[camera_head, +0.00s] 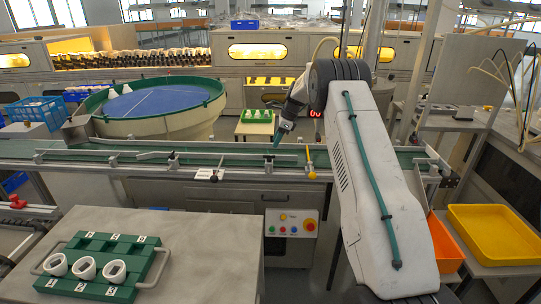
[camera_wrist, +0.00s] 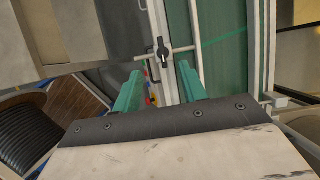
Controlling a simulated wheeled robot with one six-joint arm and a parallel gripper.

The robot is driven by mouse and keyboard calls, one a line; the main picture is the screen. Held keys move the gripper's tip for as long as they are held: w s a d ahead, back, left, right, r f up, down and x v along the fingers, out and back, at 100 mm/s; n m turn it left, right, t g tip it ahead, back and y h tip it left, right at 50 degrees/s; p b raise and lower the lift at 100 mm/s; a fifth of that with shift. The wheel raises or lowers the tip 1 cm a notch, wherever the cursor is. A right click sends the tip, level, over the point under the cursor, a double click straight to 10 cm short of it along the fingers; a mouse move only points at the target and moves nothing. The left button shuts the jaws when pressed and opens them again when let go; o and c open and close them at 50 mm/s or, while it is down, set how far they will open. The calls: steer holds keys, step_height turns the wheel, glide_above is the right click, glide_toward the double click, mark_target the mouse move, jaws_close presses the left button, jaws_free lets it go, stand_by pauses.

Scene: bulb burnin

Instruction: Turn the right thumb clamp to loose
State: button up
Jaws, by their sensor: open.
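A thumb clamp (camera_wrist: 163,50) with a black knob sits on a pale cross rod over the conveyor's guide rail in the wrist view. Its narrow lever points along the rail, upward in the picture. My gripper (camera_wrist: 158,88) is open, its two teal fingers apart and empty. The clamp lies just beyond the fingertips, roughly centred between them, with no contact visible. In the head view my gripper (camera_head: 278,137) hangs over the conveyor, pointing down. Another dark clamp (camera_head: 173,161) stands on the rail further left. I cannot tell how tight either clamp is.
A yellow-handled part (camera_head: 310,161) stands right of my gripper on the rail. A control panel (camera_head: 291,223) with coloured buttons is below the conveyor (camera_head: 120,151). A green tray (camera_head: 90,250) holding white parts lies on the front-left table. A yellow bin (camera_head: 495,233) is at right.

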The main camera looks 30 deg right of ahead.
mark_target(269, 158)
steer(key=x, duration=0.8)
steer(key=shift+w+d+f, duration=0.15)
steer(key=shift+d+f, duration=0.05)
steer(key=shift+f, duration=0.05)
jaws_close()
